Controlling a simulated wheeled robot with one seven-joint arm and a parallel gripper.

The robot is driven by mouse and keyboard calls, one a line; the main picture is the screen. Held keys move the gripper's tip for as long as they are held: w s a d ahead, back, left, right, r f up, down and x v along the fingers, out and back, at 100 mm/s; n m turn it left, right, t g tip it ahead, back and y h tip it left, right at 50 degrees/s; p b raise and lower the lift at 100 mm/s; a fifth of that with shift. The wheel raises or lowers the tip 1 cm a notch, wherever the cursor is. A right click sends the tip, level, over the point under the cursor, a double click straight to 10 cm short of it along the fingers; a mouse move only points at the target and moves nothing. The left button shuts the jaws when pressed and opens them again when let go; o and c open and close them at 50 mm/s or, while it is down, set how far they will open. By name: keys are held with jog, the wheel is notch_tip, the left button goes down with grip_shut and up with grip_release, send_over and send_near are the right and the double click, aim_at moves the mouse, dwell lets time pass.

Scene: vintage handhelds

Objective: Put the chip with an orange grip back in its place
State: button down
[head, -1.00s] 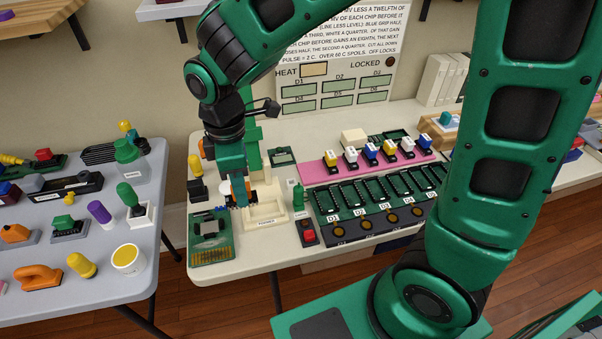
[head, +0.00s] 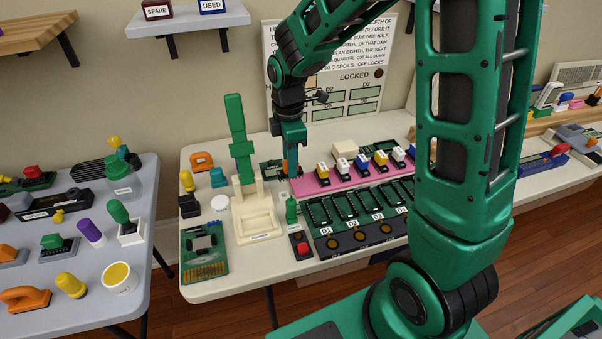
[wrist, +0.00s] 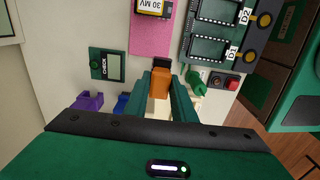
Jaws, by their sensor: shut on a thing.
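My gripper (wrist: 160,88) is shut on the chip with an orange grip (wrist: 160,80); the wrist view shows the orange grip between the two green fingers and a dark body beyond it. In the head view, my gripper (head: 289,172) is at the left end of the pink strip (head: 316,186), and the chip is mostly hidden there. In the wrist view the chip overlaps the near end of the pink strip (wrist: 150,40); I cannot tell whether it touches it. Several chips with yellow, white and blue grips stand in a row on the strip.
The dark socket board (head: 358,222) lies in front of the strip. The small CHECK device (wrist: 114,66) is left of my gripper. A cream press with a raised green lever (head: 238,140), a green circuit board (head: 204,250) and a red-button box (head: 301,244) stand nearby.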

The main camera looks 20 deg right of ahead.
jog(key=d+f, duration=0.1)
jog(key=w+d+f, duration=0.1)
jog(key=d, duration=0.1)
jog(key=w+d+f, duration=0.1)
jog(key=shift+w+d+f, duration=0.1)
jog(key=shift+w+d, duration=0.1)
jog(key=shift+d, duration=0.15)
jog(key=shift+f, duration=1.95)
jog(key=shift+f, duration=0.1)
jog(key=c, duration=1.5)
grip_release()
